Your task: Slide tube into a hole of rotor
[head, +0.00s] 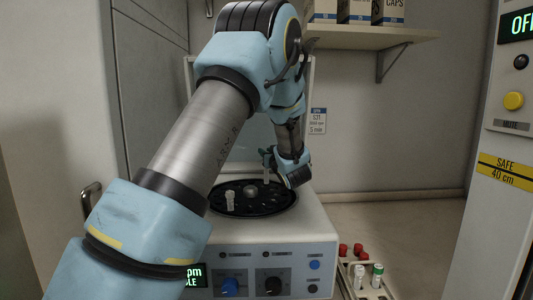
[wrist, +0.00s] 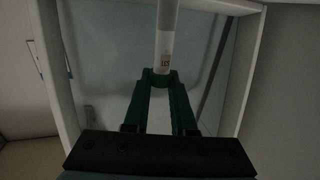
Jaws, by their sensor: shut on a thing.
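My gripper (wrist: 160,77) is shut on a tube (wrist: 165,48), a pale cylinder with a small printed label. In the head view my gripper (head: 270,158) is above the right back part of the rotor (head: 272,206), a round black disc with several holes set in the top of the white machine. The held tube looks small and roughly upright there, and its lower end is hard to make out. I cannot tell whether it touches the rotor. Another pale tube (head: 230,201) stands in the left part of the rotor, beside the central hub (head: 250,190).
The white machine (head: 318,228) has its lid (wrist: 110,45) raised behind the rotor. A rack (head: 364,291) with red, white and green capped tubes stands at the lower right. A shelf (head: 365,36) with boxes hangs above. A control panel (head: 508,130) stands at the right.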

